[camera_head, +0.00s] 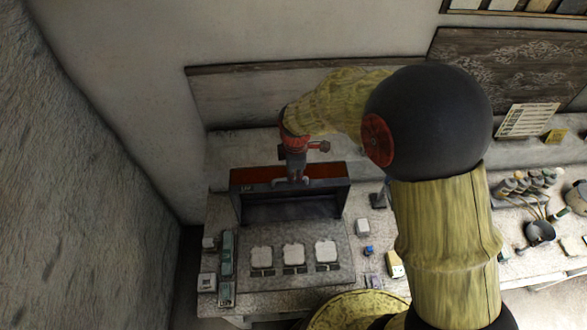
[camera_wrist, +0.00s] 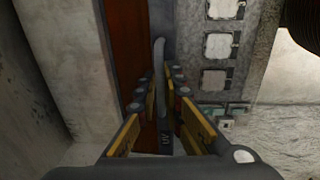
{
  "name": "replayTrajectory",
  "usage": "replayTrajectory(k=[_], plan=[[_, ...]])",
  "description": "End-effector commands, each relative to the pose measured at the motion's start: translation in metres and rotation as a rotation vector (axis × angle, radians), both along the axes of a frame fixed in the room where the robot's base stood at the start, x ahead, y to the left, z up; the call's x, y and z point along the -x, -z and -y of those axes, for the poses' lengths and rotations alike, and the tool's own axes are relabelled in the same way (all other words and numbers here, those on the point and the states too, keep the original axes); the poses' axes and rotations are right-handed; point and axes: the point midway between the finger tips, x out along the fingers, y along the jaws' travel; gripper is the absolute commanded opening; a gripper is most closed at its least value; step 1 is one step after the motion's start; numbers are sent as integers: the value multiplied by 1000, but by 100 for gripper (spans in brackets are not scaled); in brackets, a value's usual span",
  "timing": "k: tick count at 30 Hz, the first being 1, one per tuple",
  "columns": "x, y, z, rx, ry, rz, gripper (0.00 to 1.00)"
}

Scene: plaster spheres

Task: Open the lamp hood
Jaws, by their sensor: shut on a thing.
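The lamp hood (camera_head: 250,176) is a dark box-like cover with an orange-red top, standing at the back of the bench against the wall. A dark space shows under its front edge. In the wrist view its orange-red face (camera_wrist: 122,45) runs along the left of my fingers. A grey bar handle (camera_wrist: 159,55) is on the hood. My gripper (camera_head: 294,178) reaches down onto the hood's front edge, and in the wrist view its fingers (camera_wrist: 163,88) are closed around the handle. The fingers hide part of the handle.
Several pale square plaques (camera_head: 293,253) lie in a row in front of the hood. Small green boxes (camera_head: 227,255) stand left of them. A small blue item (camera_head: 368,250) and pale blocks lie to the right. Cups and a dark pan (camera_head: 540,232) are further right. A wall rises close on the left.

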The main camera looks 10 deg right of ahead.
Motion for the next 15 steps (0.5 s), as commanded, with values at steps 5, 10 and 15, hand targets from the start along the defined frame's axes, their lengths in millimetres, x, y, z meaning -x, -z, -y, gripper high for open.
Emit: replayTrajectory(k=[5, 10, 15], plan=[[12, 1, 0, 0, 0, -3, 0], [12, 1, 0, 0, 1, -4, 0], [12, 1, 0, 1, 1, -5, 12]])
